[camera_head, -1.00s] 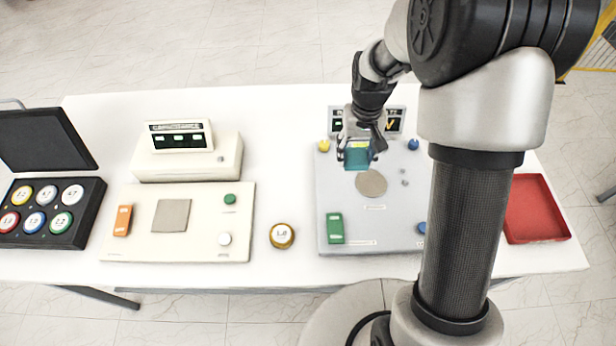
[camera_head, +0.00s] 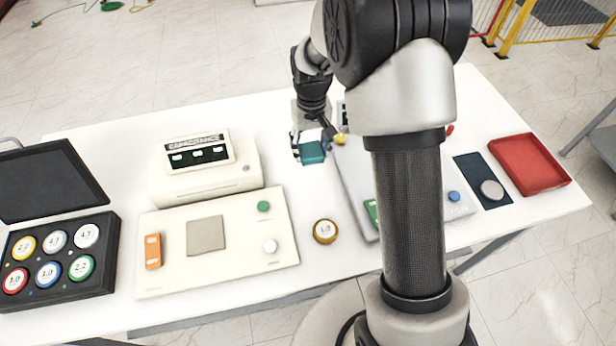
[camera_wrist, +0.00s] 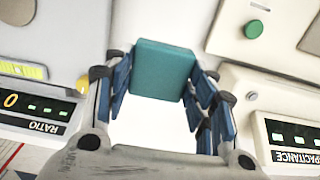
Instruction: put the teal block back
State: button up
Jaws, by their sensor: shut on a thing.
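The teal block (camera_head: 313,152) is held in my gripper (camera_head: 310,155), above the table between the capacitance instrument and the grey ratio instrument. In the wrist view the teal block (camera_wrist: 162,70) sits between the blue-padded fingers of my gripper (camera_wrist: 160,85), with white table showing below it. The fingers are shut on its sides. It appears raised above the table; the exact height is hard to tell.
The cream capacitance instrument (camera_head: 205,168) and its panel (camera_head: 170,265) stand left. The grey ratio panel (camera_head: 352,190) is partly hidden by my arm. A gold-rimmed disc (camera_head: 325,231) lies between them. A black case (camera_head: 100,290) is far left; a red tray (camera_head: 528,163) is right.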

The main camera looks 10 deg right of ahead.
notch_tip(320, 180, down, 12)
jog(key=shift+a+f+b, duration=0.1)
jog(key=shift+b, duration=0.9)
jog(key=shift+f, duration=0.25)
jog(key=o, duration=1)
jog(key=shift+r, duration=0.15)
